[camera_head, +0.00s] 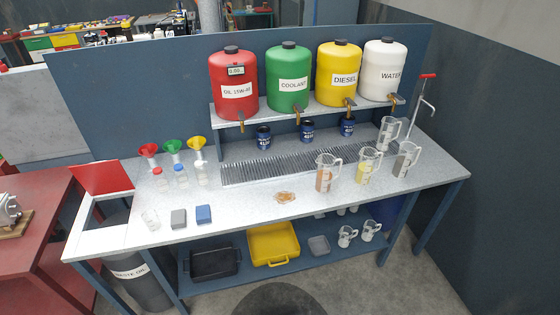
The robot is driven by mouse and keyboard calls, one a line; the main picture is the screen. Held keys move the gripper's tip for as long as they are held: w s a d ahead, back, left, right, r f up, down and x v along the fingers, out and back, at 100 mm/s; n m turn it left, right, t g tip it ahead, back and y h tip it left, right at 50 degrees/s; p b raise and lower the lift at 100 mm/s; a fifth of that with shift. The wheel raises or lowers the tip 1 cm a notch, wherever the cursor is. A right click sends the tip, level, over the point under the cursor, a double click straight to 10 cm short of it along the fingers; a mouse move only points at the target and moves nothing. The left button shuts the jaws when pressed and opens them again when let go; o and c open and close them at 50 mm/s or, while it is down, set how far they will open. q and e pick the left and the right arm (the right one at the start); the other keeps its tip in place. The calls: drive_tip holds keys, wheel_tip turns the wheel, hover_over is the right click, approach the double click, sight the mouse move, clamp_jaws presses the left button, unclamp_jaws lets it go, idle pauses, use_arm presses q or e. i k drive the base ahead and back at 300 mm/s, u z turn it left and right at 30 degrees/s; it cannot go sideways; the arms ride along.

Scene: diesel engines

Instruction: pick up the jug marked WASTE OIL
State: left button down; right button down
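Several clear measuring jugs stand on the right half of the bench top: one with brown liquid (325,172), one with yellow liquid (368,165), one with greyish contents (404,159) and one farther back (387,133). I cannot read a WASTE OIL mark on any of them. A dark drum (139,288) under the bench's left end bears a label that reads like WASTE OIL. Two more clear jugs (347,236) (371,230) stand on the lower shelf, with others partly hidden behind. Neither of my grippers shows.
The bench (240,214) carries a drain grate (270,172), an amber puddle (286,197), funnels, small bottles, and grey and blue blocks. Red, green, yellow and white tanks (384,72) stand on a raised shelf. The yellow tray (273,246) is below. Floor at right front is clear.

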sight(407, 160)
drive_tip(key=z, duration=0.2)
drive_tip(key=i, duration=0.4)
drive_tip(key=z, duration=0.7)
drive_tip(key=i, duration=0.9)
drive_tip(key=z, duration=0.35)
